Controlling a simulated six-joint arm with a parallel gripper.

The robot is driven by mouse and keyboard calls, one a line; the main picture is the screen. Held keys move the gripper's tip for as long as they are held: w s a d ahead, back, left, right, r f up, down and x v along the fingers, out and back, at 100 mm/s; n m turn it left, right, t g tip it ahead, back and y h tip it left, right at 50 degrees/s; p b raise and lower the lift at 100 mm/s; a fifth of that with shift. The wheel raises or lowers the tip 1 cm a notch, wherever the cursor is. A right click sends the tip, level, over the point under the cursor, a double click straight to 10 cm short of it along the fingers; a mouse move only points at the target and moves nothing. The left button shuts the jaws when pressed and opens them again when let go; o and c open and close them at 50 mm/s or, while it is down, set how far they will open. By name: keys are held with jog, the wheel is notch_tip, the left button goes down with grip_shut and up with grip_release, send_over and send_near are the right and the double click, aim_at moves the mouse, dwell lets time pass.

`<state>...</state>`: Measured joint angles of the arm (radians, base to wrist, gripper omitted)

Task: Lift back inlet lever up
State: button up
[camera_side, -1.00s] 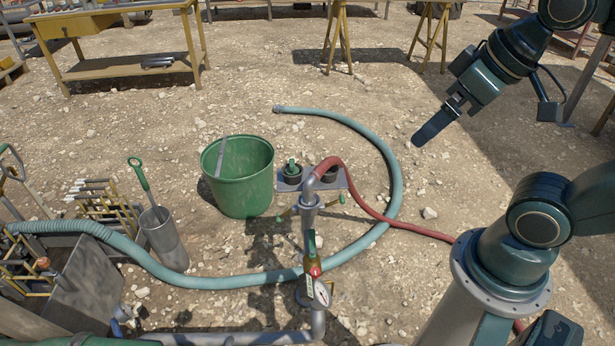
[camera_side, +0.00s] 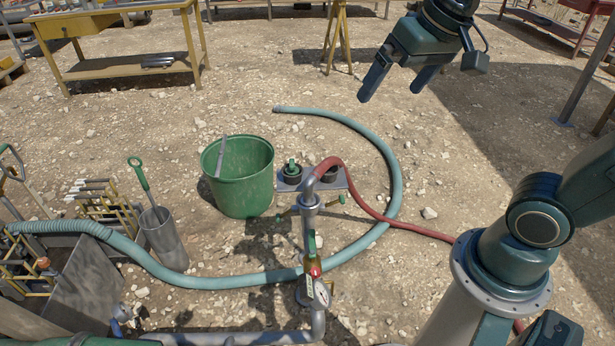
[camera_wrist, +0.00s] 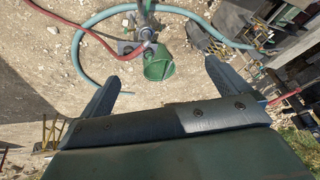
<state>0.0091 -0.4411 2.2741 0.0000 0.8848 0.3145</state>
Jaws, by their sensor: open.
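A grey upright pipe (camera_side: 307,225) stands front centre in the side view. A green-handled lever (camera_side: 312,243) stands upright low on it, above a red fitting. Small green-tipped levers show higher up, one on the right (camera_side: 342,199) and one on the left (camera_side: 279,217). I cannot tell for sure which one is the back inlet lever. My gripper (camera_side: 390,94) is open and empty, high above the ground behind and right of the pipe, well apart from every lever. In the wrist view my open gripper (camera_wrist: 163,74) has the pipe top beyond its fingers; the levers are too small to tell apart.
A green bucket (camera_side: 238,180) stands left of the pipe; it also shows in the wrist view (camera_wrist: 158,66). A red hose (camera_side: 385,215) runs from the pipe top. A teal hose (camera_side: 392,170) curves around behind. A metal cylinder (camera_side: 166,242) stands left. Open gravel lies below my gripper.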

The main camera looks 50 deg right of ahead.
jog(key=w+m, duration=0.3)
jog(key=w, duration=0.5)
jog(key=m+g, duration=0.5)
jog(key=m, duration=1.5)
send_over(285, 213)
jog(key=w+a, duration=0.2)
jog(key=f, duration=5)
jog(key=shift+d+f, duration=0.1)
jog(key=shift+d, duration=0.1)
jog(key=shift+f, duration=0.35)
jog(key=shift+f, duration=0.1)
